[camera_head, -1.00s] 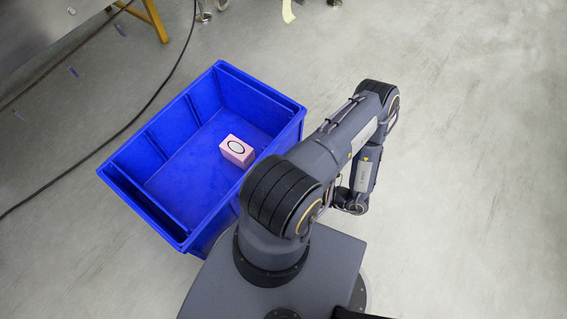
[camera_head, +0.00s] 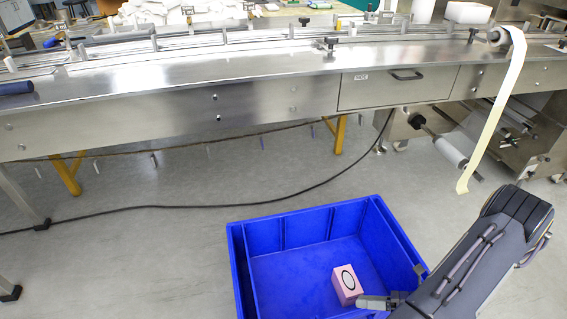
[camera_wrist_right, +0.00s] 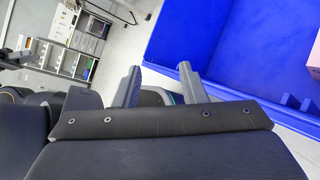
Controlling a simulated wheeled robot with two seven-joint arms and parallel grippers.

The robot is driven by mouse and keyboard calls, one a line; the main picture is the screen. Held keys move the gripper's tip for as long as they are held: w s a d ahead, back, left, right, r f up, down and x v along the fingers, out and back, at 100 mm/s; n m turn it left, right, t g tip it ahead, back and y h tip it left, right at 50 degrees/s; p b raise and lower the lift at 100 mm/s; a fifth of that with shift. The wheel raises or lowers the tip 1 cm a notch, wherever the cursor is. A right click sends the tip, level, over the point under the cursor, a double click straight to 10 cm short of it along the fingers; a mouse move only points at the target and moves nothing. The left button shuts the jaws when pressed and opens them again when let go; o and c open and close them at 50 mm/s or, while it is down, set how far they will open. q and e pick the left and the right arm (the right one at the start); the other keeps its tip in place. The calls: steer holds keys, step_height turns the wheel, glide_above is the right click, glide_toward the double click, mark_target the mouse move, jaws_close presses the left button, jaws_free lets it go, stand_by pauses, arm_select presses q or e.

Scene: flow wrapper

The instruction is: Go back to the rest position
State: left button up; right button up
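My right gripper (camera_head: 389,285) is over the right side of the blue crate (camera_head: 237,262) in the head view, near its rim. In the right wrist view its two grey fingers (camera_wrist_right: 160,68) stand apart with nothing between them. A pink box (camera_head: 347,284) with a black oval on its white-marked face lies inside the crate, just left of one fingertip in the head view. I cannot tell the exact gap between them. Part of a pink box (camera_wrist_right: 313,60) shows at the right edge of the wrist view. My left gripper is in neither current view.
A long steel machine table (camera_head: 160,110) runs across the back. A cream strip of film (camera_head: 492,115) hangs from it at the right. A black cable (camera_head: 200,206) lies on the floor behind the crate.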

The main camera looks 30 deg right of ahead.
steer(key=w+a+r+n+g+h, duration=0.1)
steer(key=w+a+r+n+g, duration=0.3)
steer(key=r+n, duration=0.5)
steer(key=w+a+r+n+g+h, duration=0.1)
steer(key=w+a+r+n+g, duration=0.1)
steer(key=a+r+n+g, duration=0.5)
steer(key=s+a+r+n+t+h, duration=0.25)
steer(key=r+n, duration=0.25)
steer(key=n, duration=0.5)
steer(key=s+a+r+n+t+h, duration=0.1)
steer(key=a+r+n+t+h, duration=0.3)
steer(key=n, duration=0.5)
step_height(320, 180, up, 35)
steer(key=d+y+p, duration=0.1)
steer(key=p, duration=3.3)
steer(key=shift+s+p, duration=0.15)
steer(key=shift+p, duration=0.2)
